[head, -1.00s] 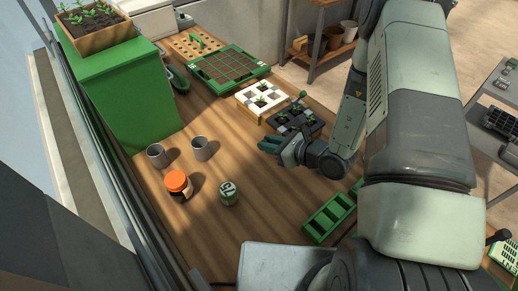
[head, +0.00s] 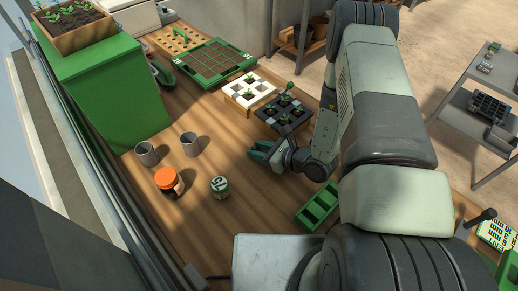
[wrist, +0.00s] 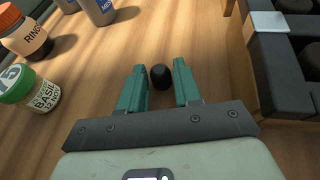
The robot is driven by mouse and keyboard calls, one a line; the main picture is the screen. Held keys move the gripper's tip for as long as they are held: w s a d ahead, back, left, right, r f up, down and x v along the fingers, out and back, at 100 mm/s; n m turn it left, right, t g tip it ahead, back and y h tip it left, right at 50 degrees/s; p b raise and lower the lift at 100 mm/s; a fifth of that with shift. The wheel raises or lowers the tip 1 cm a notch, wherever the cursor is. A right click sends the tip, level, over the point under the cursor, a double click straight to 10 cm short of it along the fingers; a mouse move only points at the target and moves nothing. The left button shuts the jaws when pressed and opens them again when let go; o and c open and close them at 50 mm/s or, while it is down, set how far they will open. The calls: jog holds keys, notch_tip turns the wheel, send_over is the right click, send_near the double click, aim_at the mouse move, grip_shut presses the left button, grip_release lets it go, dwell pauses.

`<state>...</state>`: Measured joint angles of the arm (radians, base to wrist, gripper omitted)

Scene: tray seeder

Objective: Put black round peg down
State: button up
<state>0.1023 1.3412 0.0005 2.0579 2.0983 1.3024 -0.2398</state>
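My gripper (wrist: 161,80) has its two teal fingers on either side of the black round peg (wrist: 161,76) in the wrist view. The fingers are spread about the peg's width and appear to hold it near their tips. Only the peg's dark rounded end shows clearly. In the head view my gripper (head: 260,151) is over the wooden table, left of the dark tray with seedlings. The peg cannot be made out there, and its height above the wood is hard to tell.
The dark seedling tray (head: 268,121) stands close to the gripper, with a white seedling tray (head: 238,105) behind it. An orange-lidded jar (head: 167,184), a green-lidded jar (head: 219,187) and two grey cups (head: 190,145) stand left. A green tray (head: 303,222) lies in front. Bare wood lies between.

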jog(key=shift+o, duration=1)
jog(key=shift+r, duration=0.15)
jog(key=v, duration=1.1)
jog(key=shift+d+r, duration=0.1)
jog(key=shift+o, duration=0.6)
jog(key=shift+s+d+r, duration=0.15)
jog(key=shift+s+d, duration=0.1)
jog(key=shift+d, duration=0.05)
